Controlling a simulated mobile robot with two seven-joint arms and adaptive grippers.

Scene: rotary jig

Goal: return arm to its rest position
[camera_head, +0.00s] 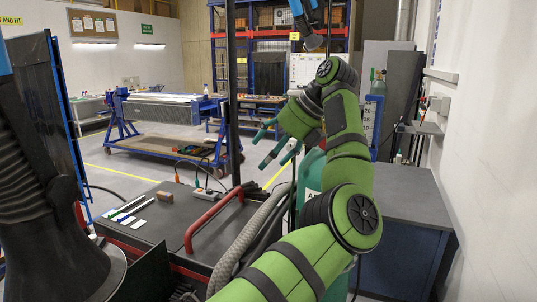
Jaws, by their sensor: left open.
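My left arm, in a green padded sleeve with dark bands, rises from the bottom of the head view and bends at a round dark joint. My left gripper (275,147) is at its far end, above the floor beyond the dark worktop. Its teal-tipped fingers are spread open, and I see nothing between them. The gripper appears apart from the things around it, though its depth is hard to judge. My right gripper is not in view.
A dark worktop (175,218) with a red rail (208,218) and small flat pieces lies at lower left. A green cylinder (312,172) stands behind my arm. A grey-topped blue cabinet (407,205) is at right. A blue stand (122,122) is farther back.

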